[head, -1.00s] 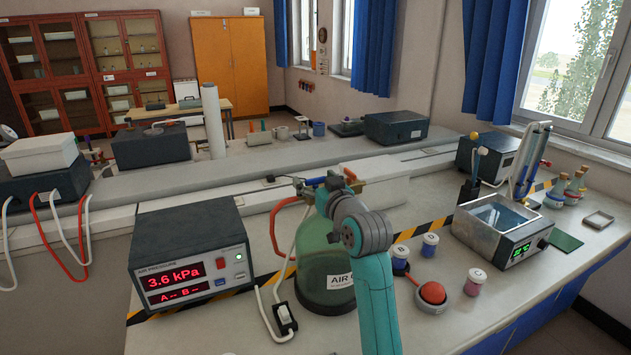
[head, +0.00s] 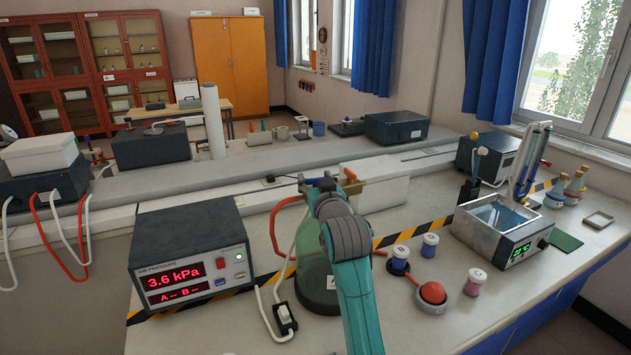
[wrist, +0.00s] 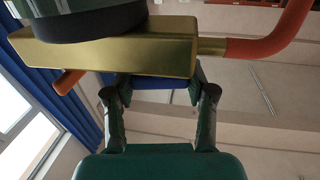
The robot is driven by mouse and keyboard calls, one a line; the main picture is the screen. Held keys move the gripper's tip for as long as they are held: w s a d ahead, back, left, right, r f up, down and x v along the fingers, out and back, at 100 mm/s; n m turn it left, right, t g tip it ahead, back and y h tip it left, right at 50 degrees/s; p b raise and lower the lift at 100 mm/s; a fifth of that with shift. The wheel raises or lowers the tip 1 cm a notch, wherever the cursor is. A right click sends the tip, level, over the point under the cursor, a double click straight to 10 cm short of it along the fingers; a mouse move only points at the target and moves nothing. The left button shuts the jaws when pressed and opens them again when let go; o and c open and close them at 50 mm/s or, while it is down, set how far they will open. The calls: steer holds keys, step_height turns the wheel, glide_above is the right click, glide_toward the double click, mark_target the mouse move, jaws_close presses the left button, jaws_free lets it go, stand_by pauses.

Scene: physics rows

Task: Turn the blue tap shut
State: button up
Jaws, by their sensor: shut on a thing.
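The blue tap (wrist: 160,83) shows in the wrist view as a short blue bar under a brass block (wrist: 120,52). My gripper (wrist: 158,88) has a finger at each end of the bar and is shut on it. In the head view my gripper (head: 318,183) is at the top of the green bottle (head: 312,275), and my arm covers much of the bottle and its label. I cannot make out the blue tap there, so its angle is unclear.
A red hose (wrist: 270,45) leaves the brass block. The pressure meter (head: 190,262) reads 3.6 kPa, left of the bottle.

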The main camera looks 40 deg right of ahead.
steer(key=m+g+h, duration=0.4)
steer(key=h, duration=0.1)
steer(key=shift+w+a+m+h, duration=0.1)
steer(key=shift+m+h, duration=0.2)
steer(key=m+g+h, duration=0.1)
steer(key=g, duration=0.1)
steer(key=m+g+h, duration=0.1)
steer(key=m+g, duration=0.1)
steer(key=g, duration=0.1)
steer(key=shift+m+h, duration=0.3)
steer(key=shift+h, duration=0.1)
steer(key=m+g, duration=0.2)
steer(key=g, duration=0.1)
steer(key=m+g+h, duration=0.1)
steer(key=m+g, duration=0.1)
steer(key=g, duration=0.2)
steer(key=shift+m+g, duration=1.7)
steer(key=shift+g, duration=0.6)
steer(key=shift+f+g, duration=0.1)
steer(key=shift+g, duration=0.2)
steer(key=o, duration=1.2)
